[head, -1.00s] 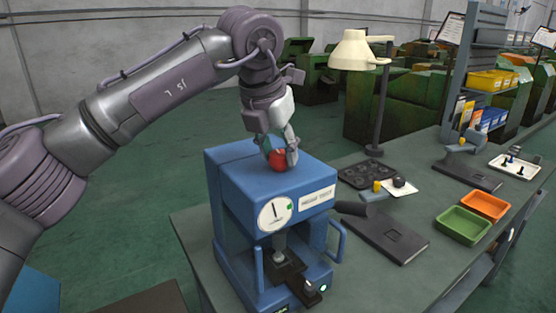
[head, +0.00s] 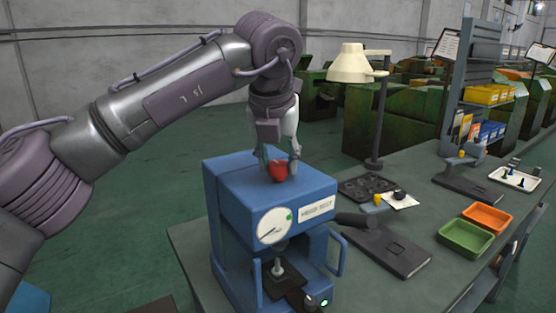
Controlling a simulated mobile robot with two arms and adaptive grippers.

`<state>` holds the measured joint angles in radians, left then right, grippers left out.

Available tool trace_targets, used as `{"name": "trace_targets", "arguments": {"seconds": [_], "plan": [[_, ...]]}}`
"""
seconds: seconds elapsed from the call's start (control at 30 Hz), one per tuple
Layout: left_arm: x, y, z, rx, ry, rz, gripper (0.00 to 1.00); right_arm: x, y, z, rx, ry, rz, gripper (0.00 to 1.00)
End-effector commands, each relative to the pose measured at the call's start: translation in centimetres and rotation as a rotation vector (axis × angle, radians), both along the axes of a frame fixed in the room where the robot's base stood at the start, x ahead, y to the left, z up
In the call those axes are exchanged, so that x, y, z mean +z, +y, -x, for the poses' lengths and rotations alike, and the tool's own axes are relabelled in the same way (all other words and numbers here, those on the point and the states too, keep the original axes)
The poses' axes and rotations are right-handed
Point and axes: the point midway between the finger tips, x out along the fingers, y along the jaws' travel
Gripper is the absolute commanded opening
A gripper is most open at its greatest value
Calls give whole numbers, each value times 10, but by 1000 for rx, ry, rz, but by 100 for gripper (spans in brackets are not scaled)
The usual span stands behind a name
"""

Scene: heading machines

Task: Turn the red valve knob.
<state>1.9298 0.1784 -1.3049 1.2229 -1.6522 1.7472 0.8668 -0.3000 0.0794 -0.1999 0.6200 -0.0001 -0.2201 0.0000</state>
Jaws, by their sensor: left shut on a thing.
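The red valve knob (head: 278,172) sits on top of the blue press machine (head: 240,187) in the head view. My left gripper (head: 279,168) comes down on it from above, and its fingers are shut around the knob. The fingers hide part of the knob. The machine's front carries a round white dial (head: 274,225) whose needle points toward the lower left. A small green light (head: 324,302) shows low on the machine's front. My right gripper is not in view.
The machine stands on a grey bench (head: 385,285). To its right are a dark flat plate (head: 395,250), a green tray (head: 466,238), an orange tray (head: 487,218) and a desk lamp (head: 355,65). Green machines stand behind.

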Motion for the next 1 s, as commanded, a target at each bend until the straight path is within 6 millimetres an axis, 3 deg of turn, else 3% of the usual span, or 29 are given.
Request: {"name": "trace_targets", "arguments": {"seconds": [0.07,0.1,0.23,0.63,1.0], "plan": [[-1,0,0,1,1,0,6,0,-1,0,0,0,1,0],[-1,0,0,1,1,0,44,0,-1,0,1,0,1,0],[0,0,0,1,1,0,65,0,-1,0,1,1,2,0],[7,0,2,0,-1,1,65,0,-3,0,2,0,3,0],[74,5,29,1,-4,2,65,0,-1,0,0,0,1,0]]}}
